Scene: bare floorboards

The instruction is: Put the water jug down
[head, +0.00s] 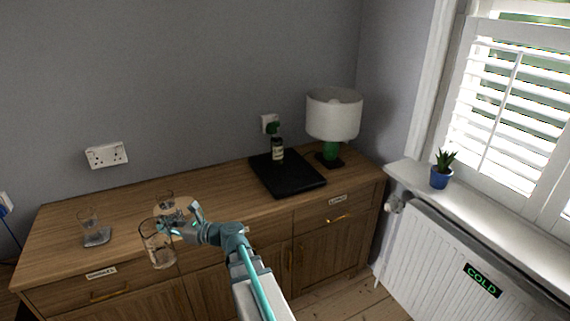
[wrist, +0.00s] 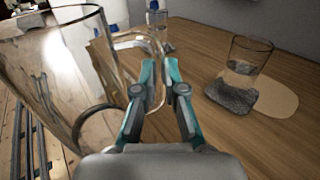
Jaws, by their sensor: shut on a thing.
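The water jug (head: 157,250) is clear glass and hangs in the air by the front edge of the sideboard (head: 225,205), overlapping its drawer fronts in the head view. It fills the left of the wrist view (wrist: 60,75), roughly upright with a slight tilt. My gripper (head: 184,222) is shut on the jug's handle, and its teal fingers (wrist: 160,72) meet the glass handle loop (wrist: 138,42) in the wrist view. How much water is in the jug is hard to tell.
A glass (wrist: 243,65) on a grey coaster (wrist: 232,95) stands close right of my fingers. Another glass (head: 89,222) stands on the left. Bare wood lies between.

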